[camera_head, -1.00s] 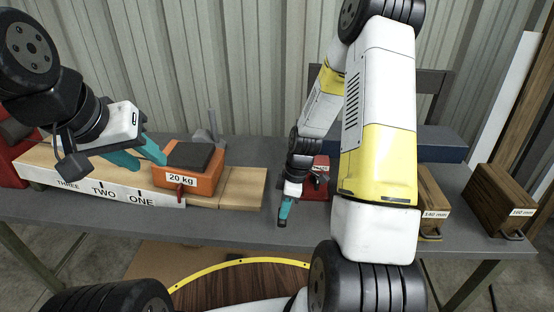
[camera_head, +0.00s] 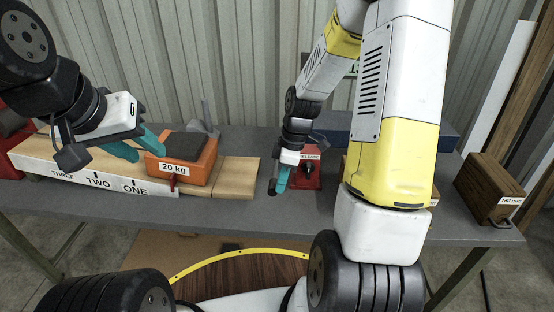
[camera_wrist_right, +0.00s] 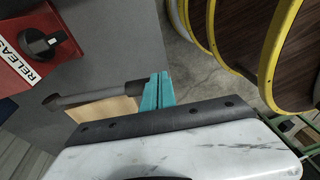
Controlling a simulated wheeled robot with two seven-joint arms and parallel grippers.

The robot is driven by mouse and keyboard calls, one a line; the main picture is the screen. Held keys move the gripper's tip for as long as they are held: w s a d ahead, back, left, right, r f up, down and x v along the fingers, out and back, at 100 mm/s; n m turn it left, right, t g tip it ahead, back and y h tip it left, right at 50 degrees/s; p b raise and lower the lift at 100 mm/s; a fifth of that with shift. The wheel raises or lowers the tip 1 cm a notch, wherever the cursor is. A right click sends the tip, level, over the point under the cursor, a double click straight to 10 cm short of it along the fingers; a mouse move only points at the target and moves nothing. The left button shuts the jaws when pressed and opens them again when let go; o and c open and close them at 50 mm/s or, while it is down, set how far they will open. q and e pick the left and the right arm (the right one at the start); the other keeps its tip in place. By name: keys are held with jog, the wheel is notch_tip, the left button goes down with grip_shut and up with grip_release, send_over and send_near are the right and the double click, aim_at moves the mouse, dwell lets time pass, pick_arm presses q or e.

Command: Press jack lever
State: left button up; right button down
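A red jack (camera_head: 306,172) with a RELEASE label stands on the grey bench; the right wrist view shows its red body with a black knob (camera_wrist_right: 50,42). A grey bar with a dark grip, apparently the jack lever (camera_wrist_right: 90,97), points towards my right gripper (camera_wrist_right: 158,92). The teal fingers are together, right at the grip's end; whether they touch it I cannot tell. In the head view my right gripper (camera_head: 278,184) points down just left of the jack. My left gripper (camera_head: 138,148) is open, its fingers apart, just left of the orange 20 kg weight (camera_head: 172,173).
The weight sits on a wooden beam (camera_head: 232,178) with a white strip (camera_head: 100,180) marked THREE, TWO, ONE. A dark wooden block (camera_head: 490,192) stands at the bench's right. My right arm hides much of the middle right. Bare bench (camera_head: 240,213) shows in front of the beam.

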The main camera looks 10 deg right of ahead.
jog(key=r, duration=0.1)
jog(key=s+r, duration=0.1)
jog(key=r, duration=0.2)
jog(key=shift+s+d+r, duration=0.2)
jog(key=shift+d+r, duration=0.05)
jog(key=shift+r, duration=0.05)
jog(key=s+r+m+t, duration=0.3)
jog(key=s+r+m, duration=0.3)
jog(key=r, duration=0.4)
jog(key=s+r+m+t, duration=0.3)
jog(key=s+r+m, duration=0.3)
jog(key=r+m, duration=0.2)
notch_tip(320, 180, up, 2)
jog(key=shift+s+r+t, duration=0.15)
jog(key=shift+r+t, duration=0.1)
jog(key=shift+t, duration=0.15)
jog(key=shift+d, duration=0.15)
